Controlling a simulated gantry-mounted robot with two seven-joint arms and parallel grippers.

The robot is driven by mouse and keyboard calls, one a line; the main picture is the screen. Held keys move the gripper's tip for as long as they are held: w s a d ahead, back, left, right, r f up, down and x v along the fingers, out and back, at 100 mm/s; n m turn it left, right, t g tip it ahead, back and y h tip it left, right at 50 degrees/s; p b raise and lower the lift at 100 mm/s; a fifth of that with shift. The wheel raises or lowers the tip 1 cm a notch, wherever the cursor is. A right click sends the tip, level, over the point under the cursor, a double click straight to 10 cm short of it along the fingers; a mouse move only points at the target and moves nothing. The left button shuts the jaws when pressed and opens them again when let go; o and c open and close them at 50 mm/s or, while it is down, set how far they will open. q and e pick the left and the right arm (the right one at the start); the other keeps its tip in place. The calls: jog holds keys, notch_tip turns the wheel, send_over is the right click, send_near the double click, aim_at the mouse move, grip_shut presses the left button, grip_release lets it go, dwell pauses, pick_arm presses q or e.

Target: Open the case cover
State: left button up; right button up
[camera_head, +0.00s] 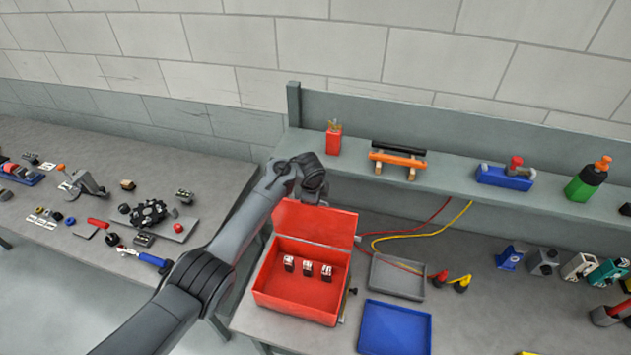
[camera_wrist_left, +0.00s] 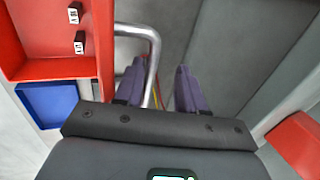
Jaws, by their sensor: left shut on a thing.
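The red case (camera_head: 270,303) stands on the right-hand bench. Its cover (camera_head: 315,222) is raised at the back and leans up, so the inside is exposed. My left gripper (camera_wrist_left: 157,78) is at the cover's raised edge. In the left wrist view a silver bar handle (camera_wrist_left: 154,40) sticks out from the red edge and runs down between my two fingers, and the gripper is shut on it. The fingertips are hidden in the head view. My right gripper is not in view.
Several small dark-and-white blocks (camera_head: 307,268) sit inside the case. A grey tray (camera_head: 397,278) and a blue tray (camera_head: 395,328) lie to its right. Red and yellow cables (camera_head: 425,234) lie behind them. A shelf (camera_head: 450,187) with objects runs along the back.

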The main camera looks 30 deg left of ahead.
pick_arm(q)
jog(key=r, duration=0.8)
jog(key=shift+s+d, duration=0.2)
jog(key=shift+s, duration=0.2)
jog(key=shift+v, duration=0.95)
jog(key=shift+s+d, duration=0.1)
jog(key=shift+s, duration=0.1)
